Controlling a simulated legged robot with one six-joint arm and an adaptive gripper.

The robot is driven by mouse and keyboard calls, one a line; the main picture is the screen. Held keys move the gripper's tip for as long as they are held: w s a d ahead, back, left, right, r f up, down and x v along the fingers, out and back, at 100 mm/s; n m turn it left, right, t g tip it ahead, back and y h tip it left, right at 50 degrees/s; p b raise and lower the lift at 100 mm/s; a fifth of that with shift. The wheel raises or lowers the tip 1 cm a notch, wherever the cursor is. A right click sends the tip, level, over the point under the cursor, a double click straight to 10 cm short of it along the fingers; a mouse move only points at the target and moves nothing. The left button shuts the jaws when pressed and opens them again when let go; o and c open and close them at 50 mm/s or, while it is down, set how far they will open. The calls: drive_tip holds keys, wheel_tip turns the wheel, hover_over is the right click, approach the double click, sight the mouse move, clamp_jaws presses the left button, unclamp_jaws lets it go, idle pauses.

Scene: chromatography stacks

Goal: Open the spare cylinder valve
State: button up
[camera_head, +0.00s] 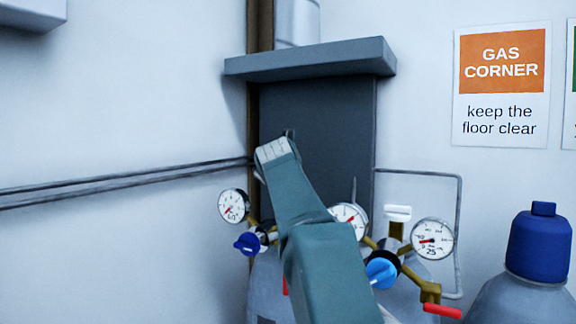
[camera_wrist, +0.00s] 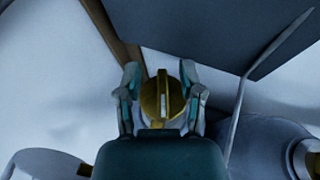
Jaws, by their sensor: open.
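In the wrist view a round brass valve knob (camera_wrist: 162,97) with a pale stripe lies between the two fingers of my gripper (camera_wrist: 161,93). The fingers are open, one on each side of it; I cannot tell whether they touch it. In the head view my arm covers the gripper and this knob. A left cylinder (camera_head: 268,284) with a dark blue regulator knob (camera_head: 247,243) stands partly behind my arm. A right cylinder has a white top handle (camera_head: 397,213), a light blue regulator knob (camera_head: 381,271) and a red lever (camera_head: 443,311). Nothing seen labels either as the spare.
Pressure gauges (camera_head: 233,206) (camera_head: 432,239) stick out around the cylinders. A blue-capped cylinder (camera_head: 541,243) stands at the right. A dark panel with a grey shelf (camera_head: 312,59) is behind and above. Thin pipes (camera_head: 130,180) run along the wall.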

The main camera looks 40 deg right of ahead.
drive_tip(key=shift+w+r, duration=0.1)
drive_tip(key=shift+r, duration=3.7)
drive_tip(key=shift+o, duration=0.9)
drive_tip(key=s+a+f+m+g+h, duration=0.1)
drive_tip(key=a+f, duration=0.1)
drive_tip(key=a, duration=0.1)
drive_tip(key=s+a+f+m+g+h, duration=0.1)
drive_tip(key=s+a+m, duration=0.1)
drive_tip(key=a, duration=0.2)
drive_tip(key=s+a+f+m+g+h, duration=0.1)
drive_tip(key=s+a+f+g, duration=0.1)
drive_tip(key=a, duration=0.1)
drive_tip(key=shift+a+f, duration=0.25)
drive_tip(key=shift+f, duration=0.05)
drive_tip(key=x, duration=1.1)
drive_tip(key=shift+s, duration=0.1)
